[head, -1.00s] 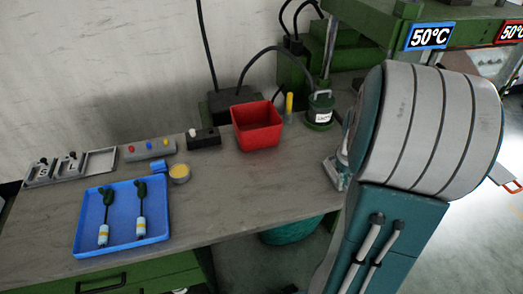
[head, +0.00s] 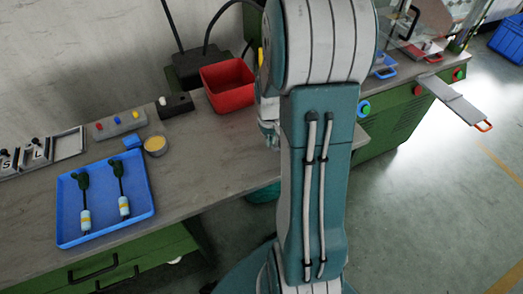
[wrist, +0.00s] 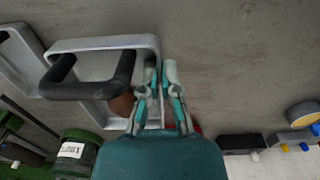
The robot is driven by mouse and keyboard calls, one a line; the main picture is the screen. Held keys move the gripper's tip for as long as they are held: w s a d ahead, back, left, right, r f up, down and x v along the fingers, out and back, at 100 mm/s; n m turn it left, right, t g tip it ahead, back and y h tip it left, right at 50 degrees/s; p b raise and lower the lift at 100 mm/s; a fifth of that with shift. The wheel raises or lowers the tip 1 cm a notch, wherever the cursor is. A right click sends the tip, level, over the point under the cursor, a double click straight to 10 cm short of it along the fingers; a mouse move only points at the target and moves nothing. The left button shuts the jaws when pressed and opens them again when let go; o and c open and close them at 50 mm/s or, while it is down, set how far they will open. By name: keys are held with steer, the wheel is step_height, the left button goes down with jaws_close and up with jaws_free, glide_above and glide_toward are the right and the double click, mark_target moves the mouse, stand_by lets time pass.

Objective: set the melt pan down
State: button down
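My gripper (wrist: 161,78) points over the grey worktop in the wrist view, with its fingertips close together. A pale grey metal frame (wrist: 95,44) with a dark U-shaped bar (wrist: 88,90) lies at its left. The frame's right side runs right beside or between the fingers. A small brown piece (wrist: 121,104) shows below the bar, next to the left finger. I cannot make out which part is the melt pan or whether the fingers grip it. In the head view my arm hides most of the gripper.
The worktop (head: 205,170) holds a red bin (head: 229,87), a blue tray (head: 78,239) with two dark-and-white parts, a yellow-topped cup (head: 155,145) and a button box (head: 119,124). A green labelled canister (wrist: 76,150) stands near the frame. Presses stand at the right.

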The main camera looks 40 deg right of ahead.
mark_target(262, 156)
steer(key=shift+w+a+f, duration=0.25)
steer(key=shift+f, duration=0.2)
steer(key=shift+w+a+f, duration=0.25)
steer(key=shift+f, duration=0.2)
steer(key=f, duration=0.3)
steer(key=shift+w+a+f, duration=0.1)
steer(key=shift+w+a, duration=0.2)
steer(key=shift+a, duration=0.1)
steer(key=shift+f, duration=0.4)
steer(key=shift+f, duration=0.1)
steer(key=c, duration=0.8)
jaws_free()
